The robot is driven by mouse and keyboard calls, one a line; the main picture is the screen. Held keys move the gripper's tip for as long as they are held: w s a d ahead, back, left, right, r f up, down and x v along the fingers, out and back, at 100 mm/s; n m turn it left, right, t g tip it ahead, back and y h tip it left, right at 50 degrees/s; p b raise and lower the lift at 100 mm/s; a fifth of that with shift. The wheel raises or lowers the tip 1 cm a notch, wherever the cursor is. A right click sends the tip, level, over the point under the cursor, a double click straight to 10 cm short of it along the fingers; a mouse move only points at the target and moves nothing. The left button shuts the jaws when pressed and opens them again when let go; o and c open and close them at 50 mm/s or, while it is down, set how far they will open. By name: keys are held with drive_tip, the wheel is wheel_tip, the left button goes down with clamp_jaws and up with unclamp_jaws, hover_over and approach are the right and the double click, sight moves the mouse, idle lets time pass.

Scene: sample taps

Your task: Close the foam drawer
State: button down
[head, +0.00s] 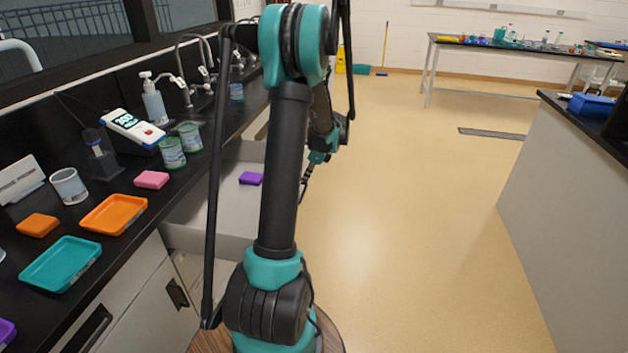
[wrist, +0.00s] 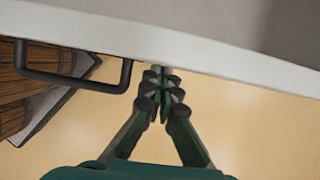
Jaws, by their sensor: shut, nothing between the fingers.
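The foam drawer (head: 212,207) stands pulled out from under the black counter in the head view. A purple foam block (head: 250,178) lies inside it, and my arm hides part of the drawer. In the wrist view, the drawer's pale front edge (wrist: 225,62) crosses the top, with its dark bar handle (wrist: 72,85) at the left. My gripper (wrist: 160,72) is shut and empty, its fingertips at the drawer front, right of the handle. I cannot tell whether they touch it.
The black counter (head: 88,255) holds an orange tray (head: 113,214), a teal tray (head: 61,264), foam blocks, cups and a soap bottle (head: 154,103). The floor (head: 420,220) to the right is clear up to a grey bench (head: 560,200).

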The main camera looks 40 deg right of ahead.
drive_tip(key=w+a, duration=0.6)
drive_tip(key=w, duration=0.2)
drive_tip(key=w+a, duration=0.6)
drive_tip(key=w, duration=0.3)
drive_tip(key=w+a, duration=0.7)
drive_tip(key=w, duration=0.2)
